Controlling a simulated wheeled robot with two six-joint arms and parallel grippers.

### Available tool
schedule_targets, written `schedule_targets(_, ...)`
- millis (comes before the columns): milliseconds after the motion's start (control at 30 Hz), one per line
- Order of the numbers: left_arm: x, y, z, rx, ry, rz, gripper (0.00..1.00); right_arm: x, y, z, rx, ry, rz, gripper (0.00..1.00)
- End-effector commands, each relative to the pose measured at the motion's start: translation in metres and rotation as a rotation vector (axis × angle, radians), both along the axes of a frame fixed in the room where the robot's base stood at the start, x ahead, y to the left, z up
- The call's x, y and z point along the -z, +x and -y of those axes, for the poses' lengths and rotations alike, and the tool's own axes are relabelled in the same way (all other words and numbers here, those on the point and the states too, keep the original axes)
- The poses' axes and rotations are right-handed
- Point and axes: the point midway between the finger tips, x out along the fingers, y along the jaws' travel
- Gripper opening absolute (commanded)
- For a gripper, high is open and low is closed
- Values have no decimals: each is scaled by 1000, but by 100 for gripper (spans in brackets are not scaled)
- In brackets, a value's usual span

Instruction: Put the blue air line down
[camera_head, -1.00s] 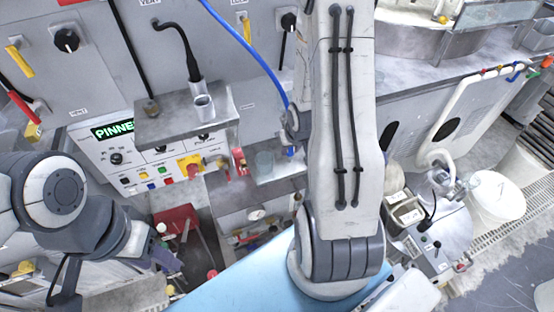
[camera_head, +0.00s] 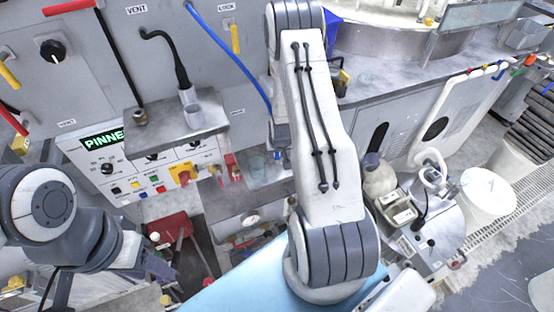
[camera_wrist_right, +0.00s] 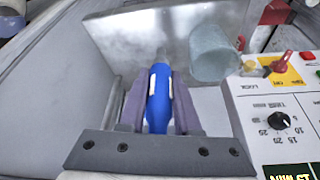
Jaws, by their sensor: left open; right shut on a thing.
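The blue air line (camera_head: 232,54) hangs down the grey cabinet front in the head view and runs behind my right arm. Its blue end piece (camera_wrist_right: 158,95) is between the fingers of my right gripper (camera_wrist_right: 158,108), which is shut on it. In the right wrist view, the end piece points at a grey metal shelf (camera_wrist_right: 125,35); I cannot tell whether it touches. In the head view, my right arm hides most of that gripper. My left gripper (camera_head: 163,265) is open and empty at the lower left, well apart from the line.
A translucent cup (camera_wrist_right: 212,52) stands on the shelf, right of the blue end piece. The control panel (camera_wrist_right: 285,110) with knobs and a red switch is close on the right. A metal bracket shelf (camera_head: 178,128) juts out from the cabinet. A red bin (camera_head: 170,228) is below.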

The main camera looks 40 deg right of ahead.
Motion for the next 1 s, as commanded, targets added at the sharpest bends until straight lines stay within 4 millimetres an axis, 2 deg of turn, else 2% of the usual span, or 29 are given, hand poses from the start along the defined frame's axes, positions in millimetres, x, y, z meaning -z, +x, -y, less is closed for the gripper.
schedule_targets(300, -10, 0, 0, 0, 0, 0, 50, 37, 0, 0, 0, 1, -2, 0)
schedule_targets(733, -5, 0, 0, 0, 0, 0, 50, 44, 0, 0, 0, 0, 0, 0)
schedule_targets(767, -7, 0, 0, 0, 0, 0, 50, 43, 0, 0, 0, 0, 0, 43)
schedule_targets(800, -7, 0, 0, 0, 0, 0, 50, 42, 0, 0, 0, 0, 0, 58)
schedule_targets(833, -7, 0, 0, 0, 0, 0, 50, 42, 0, 0, 0, 0, 0, 61)
schedule_targets(1000, -7, 0, 0, 0, 0, 0, 50, 42, 0, 0, 0, 0, 0, 61)
